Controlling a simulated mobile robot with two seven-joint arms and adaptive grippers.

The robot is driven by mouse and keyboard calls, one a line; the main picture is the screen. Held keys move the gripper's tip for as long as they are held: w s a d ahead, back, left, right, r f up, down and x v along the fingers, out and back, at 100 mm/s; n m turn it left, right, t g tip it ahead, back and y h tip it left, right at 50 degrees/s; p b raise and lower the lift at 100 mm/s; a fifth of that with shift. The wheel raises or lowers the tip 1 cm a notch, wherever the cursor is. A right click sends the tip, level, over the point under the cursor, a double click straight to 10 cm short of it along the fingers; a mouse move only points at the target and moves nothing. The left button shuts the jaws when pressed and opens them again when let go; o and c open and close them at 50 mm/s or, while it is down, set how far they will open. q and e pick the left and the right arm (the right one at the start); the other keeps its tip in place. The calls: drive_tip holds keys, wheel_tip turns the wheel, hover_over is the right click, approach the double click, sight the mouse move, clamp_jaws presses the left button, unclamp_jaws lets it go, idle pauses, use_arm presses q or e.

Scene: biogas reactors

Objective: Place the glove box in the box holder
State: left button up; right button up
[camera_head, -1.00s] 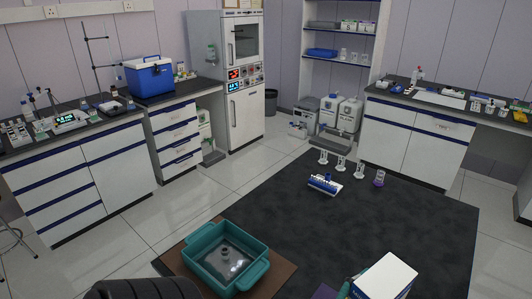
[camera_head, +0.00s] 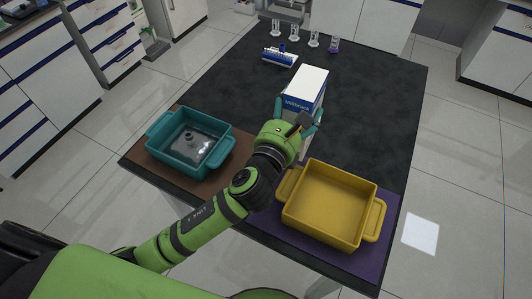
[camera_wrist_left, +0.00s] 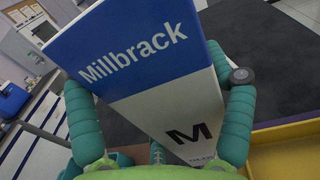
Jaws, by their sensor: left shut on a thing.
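The glove box (camera_head: 306,88) is a white and blue carton marked "Millbrack" and "M". My left gripper (camera_head: 299,119) is shut on it, with a teal finger on each side. The box is upright above the black table, behind the yellow tray; I cannot tell if its bottom touches the table. In the left wrist view the box (camera_wrist_left: 140,62) fills the middle, tilted in the picture, between the two fingers (camera_wrist_left: 160,120). I cannot pick out a box holder for certain. My right gripper is not in view.
A teal tray (camera_head: 157,158) with a clear object inside stands on a brown mat at left. An empty yellow tray (camera_head: 330,205) stands on a purple mat (camera_head: 388,245) at front right. The table's right side is clear.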

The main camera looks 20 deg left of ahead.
use_arm(q)
drive_tip(key=shift+h, duration=0.4)
drive_tip(key=w+d, duration=0.1)
drive_tip(key=w+d+r, duration=0.1)
drive_tip(key=w+d, duration=0.1)
drive_tip(key=shift+d+r, duration=0.1)
drive_tip(key=shift+r, duration=0.25)
drive_tip(key=s+a+f, duration=0.1)
drive_tip(key=a+f, duration=0.6)
drive_tip(key=s+a+f+b, duration=0.1)
drive_tip(key=a+f, duration=0.2)
drive_tip(key=a, duration=0.1)
drive_tip(key=shift+s+f, duration=0.3)
drive_tip(key=shift+f, duration=0.25)
drive_tip(key=o, duration=1.3)
drive_tip(key=shift+f, duration=0.1)
drive_tip(key=shift+o, duration=0.7)
